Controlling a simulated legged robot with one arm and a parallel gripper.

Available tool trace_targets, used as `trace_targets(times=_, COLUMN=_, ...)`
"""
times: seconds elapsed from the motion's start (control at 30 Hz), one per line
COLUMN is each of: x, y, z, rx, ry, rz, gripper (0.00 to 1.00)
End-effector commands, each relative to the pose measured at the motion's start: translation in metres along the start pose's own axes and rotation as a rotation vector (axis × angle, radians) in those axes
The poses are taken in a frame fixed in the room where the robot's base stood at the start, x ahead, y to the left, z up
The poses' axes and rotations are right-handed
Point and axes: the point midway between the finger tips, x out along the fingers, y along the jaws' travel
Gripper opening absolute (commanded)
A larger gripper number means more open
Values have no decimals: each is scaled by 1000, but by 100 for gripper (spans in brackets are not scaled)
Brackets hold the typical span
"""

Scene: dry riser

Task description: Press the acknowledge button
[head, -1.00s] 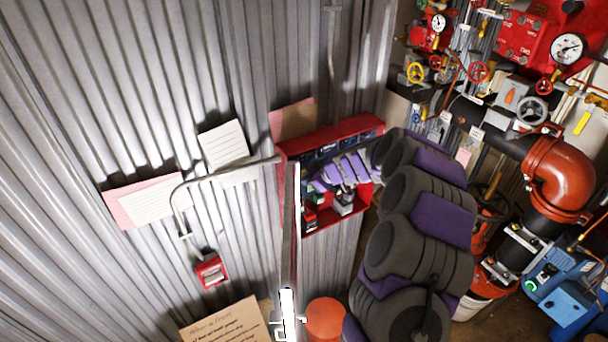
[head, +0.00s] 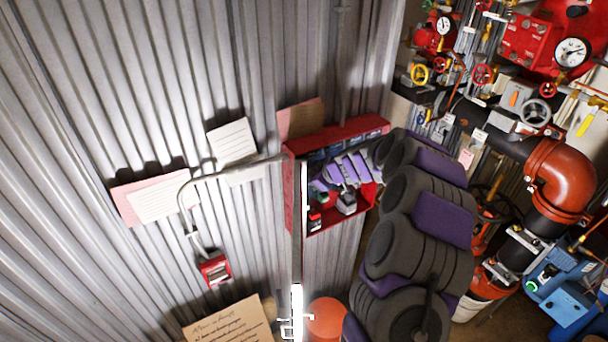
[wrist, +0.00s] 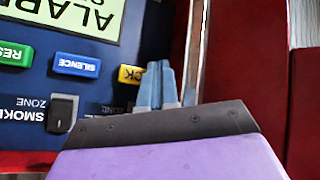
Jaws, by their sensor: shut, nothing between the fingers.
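The yellow acknowledge button (wrist: 130,74), with part of its "ACK" lettering showing upside down, is on a dark blue panel (wrist: 85,105) in the wrist view. My gripper (wrist: 160,68) is shut and empty. Its pale blue-grey fingertips overlap the right edge of the button in the picture and hide part of it. I cannot tell whether they touch it. In the head view the panel sits inside an open red cabinet (head: 292,195) on the wall, and my purple and grey wrist reaches into it. The button and fingertips are not clear there.
Beside the yellow button are a blue SILENCE button (wrist: 76,65), a green RESET button (wrist: 14,54) and a black switch (wrist: 62,113). A lit ALARM display (wrist: 70,15) is close by. The red cabinet wall (wrist: 240,60) stands right of my fingers. Red pipework (head: 560,180) stands at right.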

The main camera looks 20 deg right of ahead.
Motion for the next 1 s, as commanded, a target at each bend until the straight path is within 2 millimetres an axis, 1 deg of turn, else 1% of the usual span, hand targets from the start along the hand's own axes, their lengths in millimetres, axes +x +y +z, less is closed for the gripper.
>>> trace_targets(times=0.1, x=0, y=6, z=7, rx=6, ry=3, rz=-3, gripper=0)
trace_targets(times=0.3, x=0, y=16, z=11, rx=9, ry=6, rz=-1, gripper=0)
trace_targets(times=0.7, x=5, y=2, z=-4, rx=2, ry=-1, rz=0, gripper=0)
trace_targets(times=0.83, x=5, y=4, z=-3, rx=2, ry=-1, rz=0, gripper=0)
trace_targets(times=1.0, x=4, y=12, z=2, rx=6, ry=3, rz=0, gripper=0)
